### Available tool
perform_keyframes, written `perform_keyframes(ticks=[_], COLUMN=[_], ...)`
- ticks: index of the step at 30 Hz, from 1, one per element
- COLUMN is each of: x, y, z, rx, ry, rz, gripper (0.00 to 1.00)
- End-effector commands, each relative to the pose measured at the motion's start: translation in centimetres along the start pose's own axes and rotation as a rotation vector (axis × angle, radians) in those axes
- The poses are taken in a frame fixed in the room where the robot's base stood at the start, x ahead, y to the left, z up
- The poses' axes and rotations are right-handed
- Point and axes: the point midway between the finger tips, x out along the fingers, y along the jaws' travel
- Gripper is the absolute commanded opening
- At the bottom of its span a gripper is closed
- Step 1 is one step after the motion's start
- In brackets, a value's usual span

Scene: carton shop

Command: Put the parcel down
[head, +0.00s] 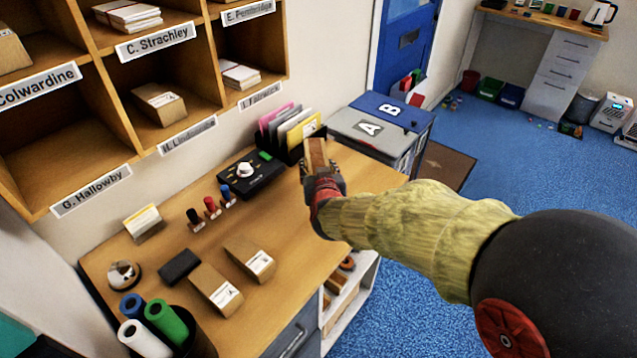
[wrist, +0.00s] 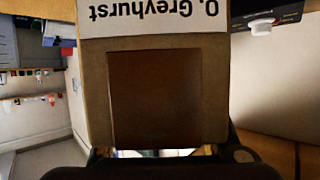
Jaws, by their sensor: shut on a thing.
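The parcel (head: 317,155) is a small brown box held in my gripper (head: 320,172), above the far right end of the wooden desk (head: 310,255). In the wrist view the parcel (wrist: 92,95) fills the middle. It has a dark brown square patch and a white label reading "O. Greyhurst", upside down. My gripper is shut on it. The fingers are mostly hidden by the parcel, and I cannot tell the gap under it.
Two small parcels (head: 215,289) (head: 250,260) lie on the desk beside a black block (head: 180,266). Stamps (head: 211,208), a black device (head: 250,174) and a file rack (head: 290,130) stand behind. Bins A (head: 372,130) and B (head: 395,108) are beyond. Named pigeonholes (head: 60,150) are left.

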Motion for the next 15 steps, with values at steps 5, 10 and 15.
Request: perform_keyframes(ticks=[5,10,15], x=[1.4,2.1,3.3], y=[0.3,0.5,0.6], z=[0.5,0.9,3.0], rx=[0.001,0.001,0.000], ry=[0.007,0.007,0.006], rz=[0.001,0.001,0.000], gripper=[0.00,0.00,0.00])
